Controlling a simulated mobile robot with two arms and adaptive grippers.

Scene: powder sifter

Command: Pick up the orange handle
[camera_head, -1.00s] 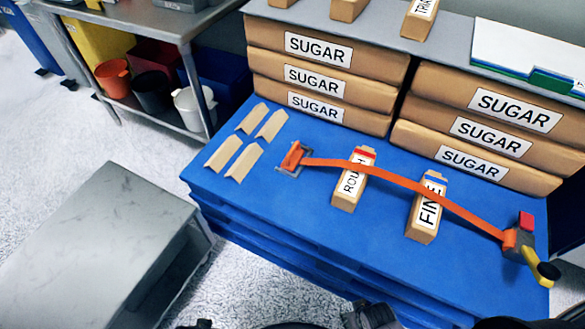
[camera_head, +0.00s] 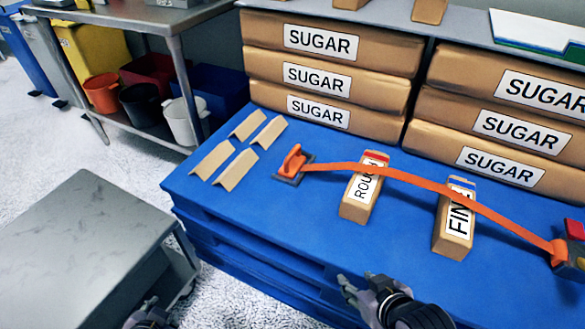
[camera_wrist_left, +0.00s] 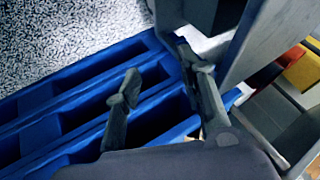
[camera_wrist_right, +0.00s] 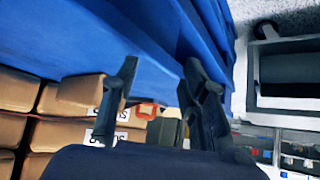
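The orange handle (camera_head: 293,159) stands on a dark bracket at the left end of an orange strap (camera_head: 400,176) on the blue pallet top. The strap runs right across two boxes to a buckle (camera_head: 568,250) at the right. My right gripper (camera_head: 358,284) is open and empty near the pallet's front edge, apart from the handle; its open fingers show in the right wrist view (camera_wrist_right: 160,72). My left gripper (camera_head: 150,317) is low at the bottom edge. In the left wrist view (camera_wrist_left: 158,75) its fingers are open and empty, beside the pallet's side.
ROUGH (camera_head: 358,205) and FINE (camera_head: 454,235) boxes stand under the strap. Sugar sacks (camera_head: 330,45) are stacked behind. Tan angle pieces (camera_head: 236,170) lie left of the handle. A grey box (camera_head: 80,240) stands left of the pallet. The pallet's front strip is mostly clear.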

